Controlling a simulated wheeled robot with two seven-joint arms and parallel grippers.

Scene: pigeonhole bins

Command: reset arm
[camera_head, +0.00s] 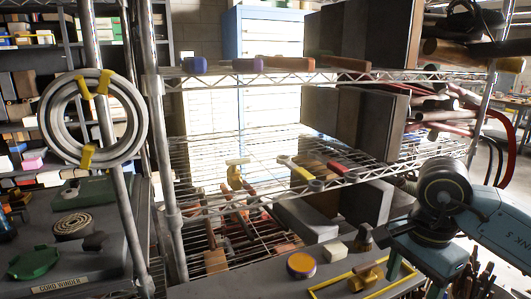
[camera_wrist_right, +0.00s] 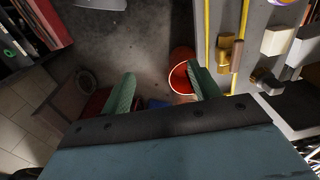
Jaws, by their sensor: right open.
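My right arm comes in from the right in the head view, and its teal gripper (camera_head: 393,270) hangs at the front edge of the grey bench, beside the yellow frame (camera_head: 318,291). In the right wrist view the two green fingers of this gripper (camera_wrist_right: 161,87) stand wide apart. My left arm and gripper are not in view.
The grey bench (camera_head: 235,283) carries an orange-topped round tin (camera_head: 301,265) and a white block (camera_head: 335,251). Wire shelves (camera_head: 260,205) with tools stand behind.

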